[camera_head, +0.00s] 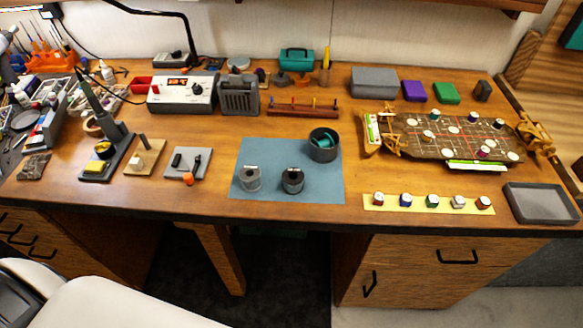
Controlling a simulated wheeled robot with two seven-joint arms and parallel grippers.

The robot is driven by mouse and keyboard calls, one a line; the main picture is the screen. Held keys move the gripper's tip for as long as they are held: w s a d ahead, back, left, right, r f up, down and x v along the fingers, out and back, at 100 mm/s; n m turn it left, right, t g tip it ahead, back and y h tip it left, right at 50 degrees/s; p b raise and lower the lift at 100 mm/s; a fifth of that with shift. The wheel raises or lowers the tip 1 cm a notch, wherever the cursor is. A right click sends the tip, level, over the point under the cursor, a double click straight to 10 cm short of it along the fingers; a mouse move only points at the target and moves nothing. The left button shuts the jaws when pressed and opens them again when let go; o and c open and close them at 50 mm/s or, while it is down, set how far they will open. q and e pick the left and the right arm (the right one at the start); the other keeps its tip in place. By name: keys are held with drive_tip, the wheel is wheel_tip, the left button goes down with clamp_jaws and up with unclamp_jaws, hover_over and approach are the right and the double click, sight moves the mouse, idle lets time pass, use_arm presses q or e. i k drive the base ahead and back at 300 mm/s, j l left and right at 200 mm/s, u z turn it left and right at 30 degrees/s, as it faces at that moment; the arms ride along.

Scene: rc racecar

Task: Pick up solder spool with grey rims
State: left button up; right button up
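Two small spools stand upright on the blue-grey mat (320,185) near the front of the workbench. The left spool (250,179) looks lighter, with grey rims. The right spool (292,182) looks darker, with near-black rims. They stand a short gap apart. Neither of my grippers shows in the head view.
A dark round container (323,146) with something teal inside stands at the mat's upper right. A grey board with small tools (188,165) lies left of the mat. A yellow strip (420,206) with several small jars lies to the right. A grey tray (541,203) sits farther right.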

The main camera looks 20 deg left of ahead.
sight(249, 175)
drive_tip(key=u, duration=1.05)
drive_tip(key=i+j+u, duration=0.35)
drive_tip(key=i+u, duration=0.15)
drive_tip(key=i+l+z, duration=0.15)
drive_tip(key=z, duration=0.85)
